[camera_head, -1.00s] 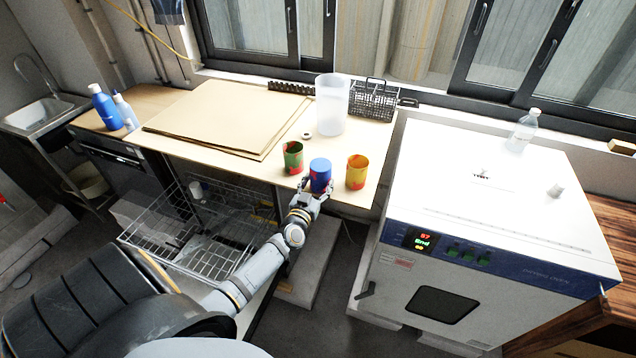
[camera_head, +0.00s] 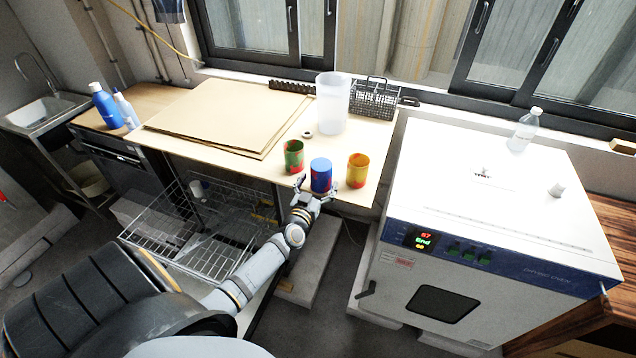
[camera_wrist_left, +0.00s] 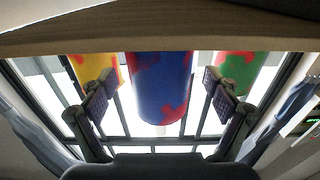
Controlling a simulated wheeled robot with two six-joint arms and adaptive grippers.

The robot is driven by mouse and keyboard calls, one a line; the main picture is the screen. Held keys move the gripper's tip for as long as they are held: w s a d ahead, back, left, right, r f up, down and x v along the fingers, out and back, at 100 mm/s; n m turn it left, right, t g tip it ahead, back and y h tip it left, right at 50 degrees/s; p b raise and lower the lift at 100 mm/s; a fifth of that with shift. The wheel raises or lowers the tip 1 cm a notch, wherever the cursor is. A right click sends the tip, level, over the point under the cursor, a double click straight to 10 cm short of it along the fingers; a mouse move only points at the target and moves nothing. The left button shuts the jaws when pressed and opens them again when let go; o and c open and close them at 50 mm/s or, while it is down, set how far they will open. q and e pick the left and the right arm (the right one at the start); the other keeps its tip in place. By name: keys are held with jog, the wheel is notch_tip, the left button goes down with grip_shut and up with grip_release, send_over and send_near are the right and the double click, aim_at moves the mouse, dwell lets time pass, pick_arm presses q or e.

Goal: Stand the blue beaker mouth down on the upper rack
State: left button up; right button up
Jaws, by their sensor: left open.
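The blue beaker (camera_head: 321,176) with red patches stands on the counter near its front edge, between the green beaker (camera_head: 294,157) and the yellow beaker (camera_head: 357,170). Its top shows as plain blue; I cannot tell whether that is its mouth or base. My left gripper (camera_head: 316,192) is open and empty at the counter's front edge, just before the blue beaker. In the left wrist view the blue beaker (camera_wrist_left: 160,85) shows between the spread fingers, apart from both. The wire rack (camera_head: 160,238) is pulled out below the counter. My right gripper is not in view.
The white drying oven (camera_head: 500,200) stands to the right. A clear tall container (camera_head: 332,104) and a black wire basket (camera_head: 373,101) stand at the back of the counter. Flat brown boards (camera_head: 215,115) lie on its left half. A small white vessel (camera_head: 196,189) shows near the rack.

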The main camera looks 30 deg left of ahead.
pick_arm(q)
jog(key=v, duration=1.2)
jog(key=shift+f, duration=0.15)
jog(key=s+d+f+m+g+h, duration=0.1)
jog(key=s+f+g, duration=0.15)
jog(key=f, duration=0.75)
jog(key=s+f+m+g+h, duration=0.1)
jog(key=s+f+g, duration=0.15)
jog(key=f, duration=0.75)
jog(key=s+d+f+g+h, duration=0.1)
jog(key=s+d+f+g, duration=0.2)
jog(key=s+f, duration=1.7)
jog(key=g, duration=0.4)
jog(key=shift+d+f+m+h+b, duration=0.2)
jog(key=shift+f+m+h+b, duration=0.1)
jog(key=shift+m+b, duration=0.1)
jog(key=s+f+g, duration=0.1)
jog(key=s, duration=0.3)
jog(key=s+d+f+g, duration=0.1)
jog(key=s+f, duration=0.1)
jog(key=s, duration=0.2)
jog(key=s+f+g, duration=0.1)
jog(key=s+g, duration=0.1)
jog(key=s, duration=0.2)
jog(key=shift+s+d+f, duration=0.3)
jog(key=shift+d, duration=0.05)
